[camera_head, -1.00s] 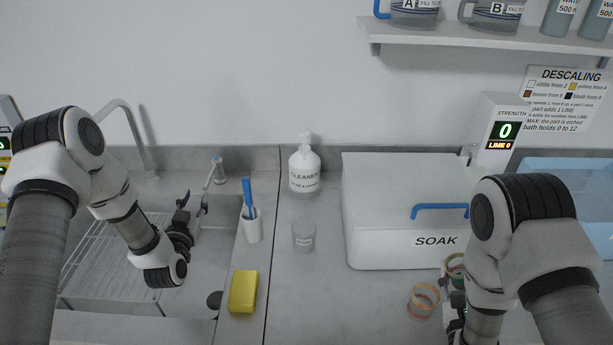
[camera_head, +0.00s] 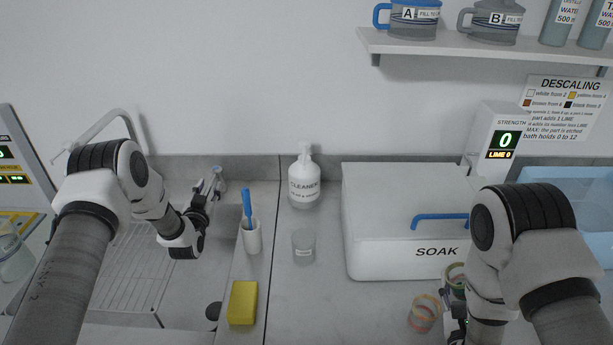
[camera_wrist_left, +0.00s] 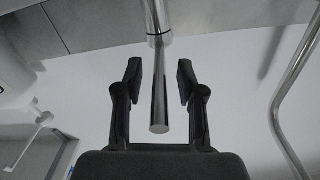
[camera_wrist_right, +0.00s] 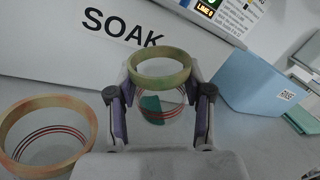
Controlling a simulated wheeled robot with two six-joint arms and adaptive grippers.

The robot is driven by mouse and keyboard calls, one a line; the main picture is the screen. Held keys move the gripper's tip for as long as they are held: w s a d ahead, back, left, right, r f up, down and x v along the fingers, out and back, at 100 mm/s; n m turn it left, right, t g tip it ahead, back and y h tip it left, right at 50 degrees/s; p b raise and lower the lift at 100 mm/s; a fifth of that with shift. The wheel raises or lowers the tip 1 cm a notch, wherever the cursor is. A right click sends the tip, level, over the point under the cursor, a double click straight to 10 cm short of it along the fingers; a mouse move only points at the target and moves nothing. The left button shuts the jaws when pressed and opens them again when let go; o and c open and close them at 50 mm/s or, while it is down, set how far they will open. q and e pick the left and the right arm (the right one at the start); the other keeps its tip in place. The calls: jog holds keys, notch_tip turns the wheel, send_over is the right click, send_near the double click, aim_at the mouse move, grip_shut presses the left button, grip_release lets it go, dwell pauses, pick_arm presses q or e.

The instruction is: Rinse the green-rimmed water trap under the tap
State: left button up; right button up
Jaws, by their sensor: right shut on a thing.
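The green-rimmed water trap (camera_wrist_right: 163,68) is a clear cup with red lines and a green patch. My right gripper (camera_wrist_right: 160,105) is shut on it, low at the front of the soak bath; its rim also shows in the head view (camera_head: 455,271). I cannot tell whether the cup touches the counter. My left gripper (camera_wrist_left: 160,85) is open, with a slim metal lever (camera_wrist_left: 159,105) between its fingers and gaps on both sides. In the head view, that gripper (camera_head: 208,192) is at the lever behind the sink's right side. The tap's spout (camera_head: 98,130) arches at the back left, partly hidden by my left arm.
An orange-rimmed cup (camera_wrist_right: 45,135) stands close left of my right gripper. The white SOAK bath (camera_head: 390,255) is closed. A yellow sponge (camera_head: 243,303), brush holder (camera_head: 250,238), clear cup (camera_head: 303,246) and cleaner bottle (camera_head: 304,183) stand between sink and bath.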

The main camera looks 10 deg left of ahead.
aim_at(457, 296)
pick_arm(q)
jog(key=shift+w, duration=0.15)
grip_shut()
pick_arm(e)
notch_tip(457, 296, down, 2)
jog(key=shift+f+b, duration=0.1)
jog(key=shift+b, duration=1.1)
jog(key=shift+f+b, duration=0.35)
jog(key=shift+f, duration=0.05)
pick_arm(q)
jog(key=d+n+y, duration=0.1)
jog(key=n+g+y, duration=0.1)
jog(key=y, duration=0.1)
jog(key=shift+w+d, duration=0.3)
jog(key=shift+d, duration=0.05)
pick_arm(e)
jog(key=shift+r, duration=0.1)
pick_arm(q)
grip_release()
